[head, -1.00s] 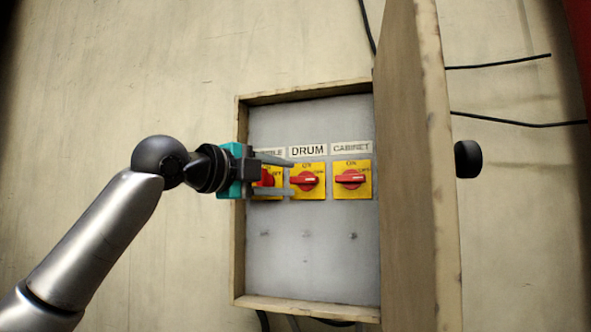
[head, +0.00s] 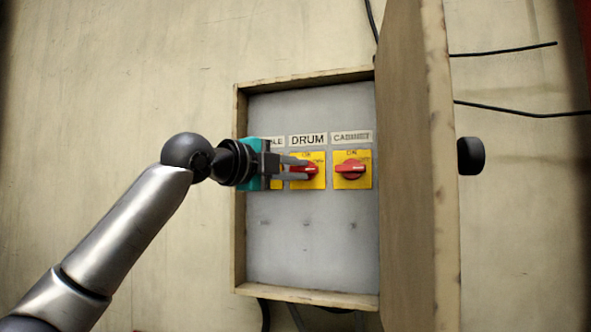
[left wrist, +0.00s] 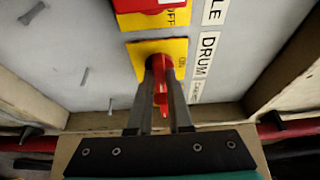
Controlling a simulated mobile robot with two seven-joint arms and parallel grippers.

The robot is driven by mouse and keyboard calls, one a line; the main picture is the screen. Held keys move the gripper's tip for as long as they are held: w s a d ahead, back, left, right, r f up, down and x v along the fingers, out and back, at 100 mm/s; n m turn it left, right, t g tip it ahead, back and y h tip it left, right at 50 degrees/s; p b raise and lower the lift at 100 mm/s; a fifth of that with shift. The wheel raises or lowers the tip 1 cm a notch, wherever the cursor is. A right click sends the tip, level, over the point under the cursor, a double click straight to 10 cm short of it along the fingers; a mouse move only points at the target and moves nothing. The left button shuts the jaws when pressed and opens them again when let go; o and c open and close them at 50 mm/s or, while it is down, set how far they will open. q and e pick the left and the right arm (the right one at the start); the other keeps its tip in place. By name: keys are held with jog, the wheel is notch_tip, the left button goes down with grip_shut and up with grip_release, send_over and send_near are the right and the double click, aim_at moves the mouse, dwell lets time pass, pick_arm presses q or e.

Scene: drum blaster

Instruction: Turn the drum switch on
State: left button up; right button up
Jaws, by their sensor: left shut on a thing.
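The drum switch (head: 318,181) is a red rotary handle on a yellow plate under the "DRUM" label, in the middle of the open panel box. Its handle (left wrist: 160,82) shows in the left wrist view between the two fingers. My left gripper (head: 305,169) reaches in from the left and is shut on the red handle. The fingers hide part of the handle and plate in the head view. The handle appears to lie about level in the head view. My right gripper is not in view.
The cabinet switch (head: 351,170) sits close on the right. Another red switch (left wrist: 150,6) is on the other side, mostly behind my gripper in the head view. The box's wooden door (head: 405,180) stands open at the right. The lower panel is clear apart from small pegs.

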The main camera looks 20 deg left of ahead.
pick_arm(q)
jog(key=shift+f, duration=0.1)
grip_shut()
jog(key=shift+d+f+n+t+y+b, duration=0.15)
jog(key=shift+n+t+y+b, duration=0.95)
jog(key=shift+n, duration=2.65)
jog(key=shift+d+f+n+t+y+b, duration=0.15)
jog(key=shift+n+t+y+b, duration=0.9)
jog(key=shift+n, duration=2.65)
jog(key=shift+d+f+n+t+y+b, duration=0.15)
jog(key=shift+n+t+y+b, duration=0.9)
jog(key=shift+n, duration=2.7)
jog(key=shift+b, duration=0.3)
jog(key=o, duration=0.7)
grip_release()
jog(key=shift+r, duration=0.1)
